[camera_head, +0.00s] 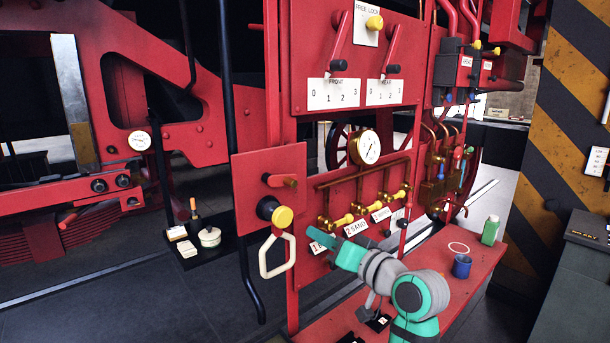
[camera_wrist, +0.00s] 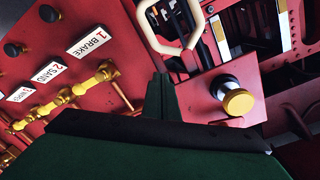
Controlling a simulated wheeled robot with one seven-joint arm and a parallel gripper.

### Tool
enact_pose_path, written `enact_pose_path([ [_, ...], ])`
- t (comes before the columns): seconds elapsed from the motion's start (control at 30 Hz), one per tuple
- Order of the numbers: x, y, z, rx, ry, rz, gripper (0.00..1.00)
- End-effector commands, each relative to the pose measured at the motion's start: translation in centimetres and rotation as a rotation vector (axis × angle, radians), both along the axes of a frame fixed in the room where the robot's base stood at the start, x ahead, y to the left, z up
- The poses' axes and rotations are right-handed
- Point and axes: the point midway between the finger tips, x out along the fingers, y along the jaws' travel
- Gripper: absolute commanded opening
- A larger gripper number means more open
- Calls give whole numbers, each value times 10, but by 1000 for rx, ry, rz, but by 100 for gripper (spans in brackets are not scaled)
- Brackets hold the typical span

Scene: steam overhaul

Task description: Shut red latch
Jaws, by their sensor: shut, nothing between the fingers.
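A small red-brown lever (camera_head: 283,181) on a dark pivot sits on the red plate (camera_head: 292,160) left of the gauge. It may be the red latch, but I cannot tell for sure, nor whether it is open or shut. Below it are a yellow knob (camera_head: 282,217) and a cream loop handle (camera_head: 290,253). My gripper (camera_head: 335,243) is shut and empty, in front of the lower panel, right of the loop. In the wrist view my closed fingers (camera_wrist: 172,85) point up just below the loop handle (camera_wrist: 150,30), with the yellow knob (camera_wrist: 238,101) to their right.
Brass valves (camera_head: 345,220) with yellow handles and numbered labels line the panel beside my gripper. A pressure gauge (camera_head: 368,147) is above them. A red bench (camera_head: 478,262) bears a blue cup (camera_head: 462,267) and green bottle (camera_head: 490,231).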

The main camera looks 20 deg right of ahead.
Motion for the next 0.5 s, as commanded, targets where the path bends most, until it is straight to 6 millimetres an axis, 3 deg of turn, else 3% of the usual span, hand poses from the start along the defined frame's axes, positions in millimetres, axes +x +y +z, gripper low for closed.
enact_pose_path([
  [0.03, -6, -6, 28, -25, -9, 14, 0],
  [0.2, -32, -13, 99, -103, 0, 72, 0],
  [0.4, -73, -14, 172, -214, 24, 125, 0],
  [0.5, -91, -12, 197, -264, 39, 143, 0],
])
